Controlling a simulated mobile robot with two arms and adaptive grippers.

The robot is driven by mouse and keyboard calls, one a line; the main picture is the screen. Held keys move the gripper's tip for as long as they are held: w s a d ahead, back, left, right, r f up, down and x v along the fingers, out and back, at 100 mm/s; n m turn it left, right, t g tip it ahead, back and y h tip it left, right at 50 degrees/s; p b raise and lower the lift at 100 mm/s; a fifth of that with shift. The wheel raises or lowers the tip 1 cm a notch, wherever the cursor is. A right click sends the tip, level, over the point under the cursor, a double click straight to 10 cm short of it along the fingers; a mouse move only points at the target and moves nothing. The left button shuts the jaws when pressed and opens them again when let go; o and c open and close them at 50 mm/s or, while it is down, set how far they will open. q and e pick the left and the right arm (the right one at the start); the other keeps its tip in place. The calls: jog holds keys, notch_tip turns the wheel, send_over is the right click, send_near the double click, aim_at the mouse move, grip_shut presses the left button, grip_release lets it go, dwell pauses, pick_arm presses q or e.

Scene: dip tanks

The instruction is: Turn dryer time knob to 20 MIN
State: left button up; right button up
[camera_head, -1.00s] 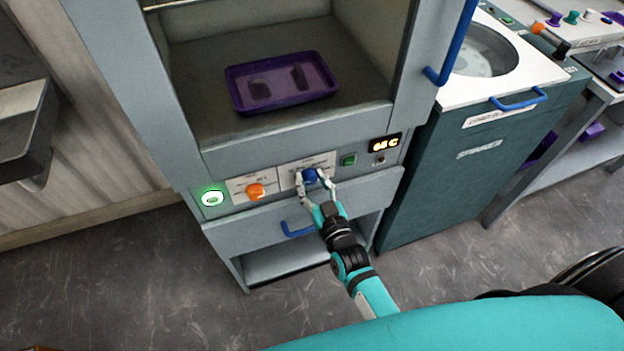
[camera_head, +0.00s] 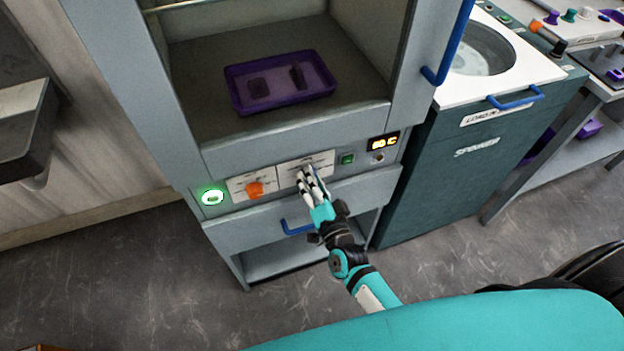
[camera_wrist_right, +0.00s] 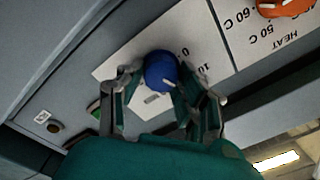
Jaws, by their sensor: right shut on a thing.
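The dryer's time knob (camera_wrist_right: 160,70) is blue with a small white pointer mark. It sits on a white label plate (camera_wrist_right: 125,65), where "0" and "10" are legible; a 20 mark is not readable. My right gripper (camera_wrist_right: 160,92) is shut on the knob, with a finger on each side of it. In the head view the right gripper (camera_head: 309,182) covers the knob on the dryer's front panel. I cannot tell exactly which mark the pointer meets. My left gripper is not in view.
An orange heat knob (camera_head: 254,189) and a lit green button (camera_head: 212,197) are left of the gripper. A green switch (camera_head: 347,159) and an orange display (camera_head: 384,142) are to the right. A blue drawer handle (camera_head: 298,228) is just below. A purple tray (camera_head: 281,82) lies inside the dryer.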

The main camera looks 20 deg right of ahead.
jog(key=m, duration=0.3)
jog(key=m+b, duration=0.1)
jog(key=m, duration=0.3)
jog(key=m+b, duration=0.1)
jog(key=m, duration=0.2)
jog(key=shift+f+m+h, duration=0.25)
jog(key=shift+m+h, duration=0.05)
dwell(0.4)
jog(key=o, duration=1.1)
jog(key=shift+o, duration=0.2)
jog(key=s, duration=1.2)
jog(key=shift+d, duration=0.15)
jog(key=shift+f, duration=0.15)
